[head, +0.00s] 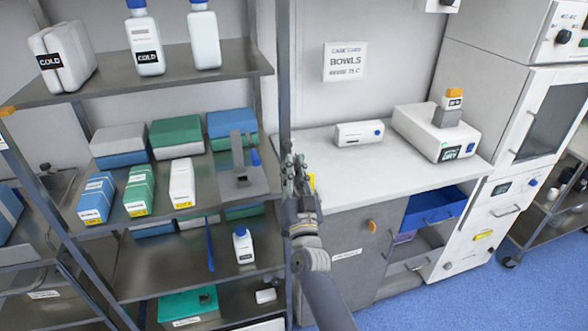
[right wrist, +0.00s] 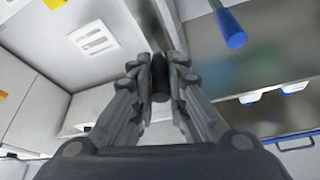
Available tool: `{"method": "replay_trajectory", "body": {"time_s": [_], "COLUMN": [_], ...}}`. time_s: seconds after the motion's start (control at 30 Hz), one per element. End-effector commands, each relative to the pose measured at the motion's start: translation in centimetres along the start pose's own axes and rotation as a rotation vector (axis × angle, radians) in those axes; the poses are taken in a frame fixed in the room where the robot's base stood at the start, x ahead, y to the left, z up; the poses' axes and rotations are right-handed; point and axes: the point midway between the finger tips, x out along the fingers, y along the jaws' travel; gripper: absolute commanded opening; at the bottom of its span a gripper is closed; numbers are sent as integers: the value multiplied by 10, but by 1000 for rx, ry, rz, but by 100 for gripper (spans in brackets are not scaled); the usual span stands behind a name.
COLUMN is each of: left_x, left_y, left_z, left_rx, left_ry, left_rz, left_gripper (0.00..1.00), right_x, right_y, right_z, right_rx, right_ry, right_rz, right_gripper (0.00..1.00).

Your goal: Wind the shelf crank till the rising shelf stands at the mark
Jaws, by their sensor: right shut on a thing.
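My right gripper (head: 298,178) is at the rack's right front post, beside the middle shelf. In the right wrist view its fingers (right wrist: 160,85) are shut on a dark round piece (right wrist: 160,72), which looks like the handle of the shelf crank. The rest of the crank is hidden behind the gripper. The rack has an upper shelf (head: 110,88) with white COLD containers and a middle shelf (head: 215,193) with boxes. An orange tab (head: 8,110) sits at the upper shelf's left front corner. I cannot tell which shelf rises or whether this tab is the mark. My left gripper is not in view.
A white bottle (head: 243,246) stands on a lower shelf. To the right are a counter (head: 340,178) with white devices and an open blue drawer (head: 436,208).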

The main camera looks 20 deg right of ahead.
Motion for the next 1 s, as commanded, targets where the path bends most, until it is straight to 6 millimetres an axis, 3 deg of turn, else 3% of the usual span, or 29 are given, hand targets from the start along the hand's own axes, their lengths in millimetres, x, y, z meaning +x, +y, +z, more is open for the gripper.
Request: {"method": "replay_trajectory", "body": {"time_s": [0.07,0.1,0.2,0.63,1.0], "left_x": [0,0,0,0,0], "left_y": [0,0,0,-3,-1], "left_z": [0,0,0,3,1], "left_rx": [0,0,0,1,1], "left_ry": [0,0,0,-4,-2], "left_rz": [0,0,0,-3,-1], "left_gripper": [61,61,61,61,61], "right_x": [-1,-1,-1,-8,-77], "right_y": [-1,-1,-1,0,-1], "right_z": [3,3,3,1,2], "right_rx": [1,1,0,-1,0], "right_ry": [-7,-7,-6,-3,-7], "right_rz": [-3,-3,-3,-1,-1], "right_gripper": [0,16,34,34,34]}}
